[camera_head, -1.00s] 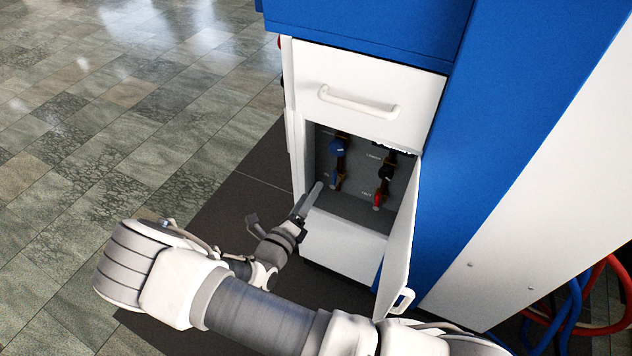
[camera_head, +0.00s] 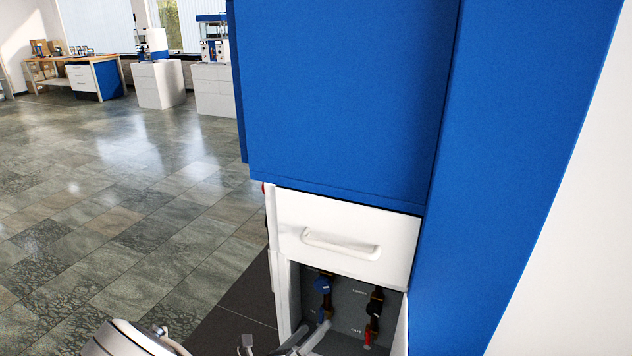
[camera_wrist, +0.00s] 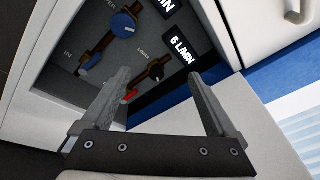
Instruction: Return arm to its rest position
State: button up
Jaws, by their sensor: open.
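My gripper (camera_wrist: 158,100) is open and empty in the wrist view, its two fingers spread apart in front of the open cabinet compartment. In the head view my arm shows only at the bottom edge, with a finger reaching toward the compartment opening; most of the arm is out of frame. Inside the compartment are a blue-handled valve (camera_head: 322,285), a black knob (camera_head: 373,308) and a red handle (camera_head: 367,338). In the wrist view the blue knob (camera_wrist: 122,24), black knob (camera_wrist: 156,70) and red handle (camera_wrist: 130,96) lie beyond the fingers.
A white drawer (camera_head: 345,237) with a bar handle sits above the compartment, under a blue cabinet (camera_head: 340,100). The open door is mostly below the head frame. Open tiled floor (camera_head: 130,190) lies left; benches (camera_head: 95,78) stand far back.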

jog(key=s+d+r+m+g+y+p, duration=0.15)
jog(key=s+d+r+m+g, duration=0.25)
jog(key=d+r+m+g, duration=0.4)
jog(key=s+d+r+m+g+p, duration=0.2)
jog(key=s+d+r+m+g, duration=0.3)
jog(key=r+m, duration=0.65)
jog(key=s+d+r+m+t+y+p, duration=0.1)
jog(key=s+r+m+y, duration=0.3)
jog(key=r+m, duration=0.4)
jog(key=s+d+r+m+t+y+p, duration=0.1)
jog(key=s+r+m+t+y+p, duration=0.1)
jog(key=s+r+m+t+y, duration=0.2)
jog(key=s+r+m, duration=0.3)
jog(key=r+m, duration=0.2)
jog(key=m, duration=0.1)
jog(key=shift+d+r+y+p, duration=0.25)
jog(key=shift+d+y+p, duration=0.1)
jog(key=shift+p, duration=0.05)
jog(key=shift+s, duration=0.1)
